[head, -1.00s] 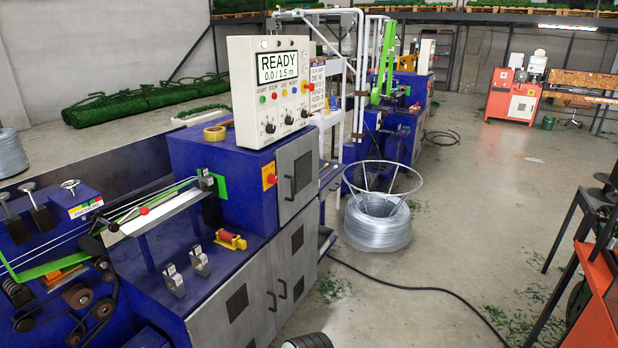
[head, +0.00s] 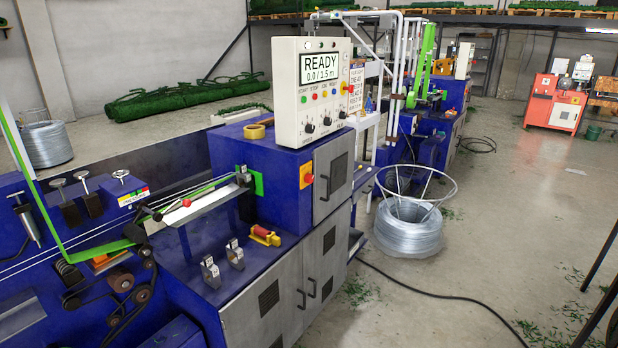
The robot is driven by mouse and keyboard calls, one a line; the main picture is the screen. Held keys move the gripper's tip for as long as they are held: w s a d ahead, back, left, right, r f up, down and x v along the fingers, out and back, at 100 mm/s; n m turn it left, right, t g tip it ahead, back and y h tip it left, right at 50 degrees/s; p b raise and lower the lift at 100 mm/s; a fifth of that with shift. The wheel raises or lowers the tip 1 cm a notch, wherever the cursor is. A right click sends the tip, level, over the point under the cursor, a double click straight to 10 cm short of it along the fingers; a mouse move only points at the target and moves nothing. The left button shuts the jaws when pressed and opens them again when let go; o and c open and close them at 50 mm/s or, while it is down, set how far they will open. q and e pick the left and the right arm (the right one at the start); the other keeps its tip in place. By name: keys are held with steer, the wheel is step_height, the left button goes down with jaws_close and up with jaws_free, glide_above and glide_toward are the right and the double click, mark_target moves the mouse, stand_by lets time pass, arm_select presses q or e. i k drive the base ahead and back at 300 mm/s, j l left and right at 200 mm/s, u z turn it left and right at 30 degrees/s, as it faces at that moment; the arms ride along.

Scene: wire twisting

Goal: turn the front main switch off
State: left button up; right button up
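A red rotary switch on a yellow plate (head: 307,175) sits on the front of the blue machine cabinet (head: 262,195), left of a grey door. It looks like the front main switch; its knob is too small to tell which way it is turned. Above it stands a white control box (head: 312,92) whose display reads READY and 0.0 / 1.5 m. A second red and yellow knob (head: 349,88) is on the right side of this box. Neither of my grippers is in view.
A wire coil in a round stand (head: 408,225) stands on the floor right of the machine. A black cable (head: 440,295) runs across the floor. Orange-red equipment (head: 555,100) stands far right.

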mark_target(309, 178)
steer(key=i+u, duration=0.1)
steer(key=u, duration=0.25)
steer(key=i+l+u, duration=0.1)
steer(key=u, duration=0.2)
steer(key=i+l+u, duration=0.3)
steer(key=i+l, duration=0.15)
steer(key=l, duration=0.25)
steer(key=i+l+u, duration=0.15)
steer(key=l, duration=0.2)
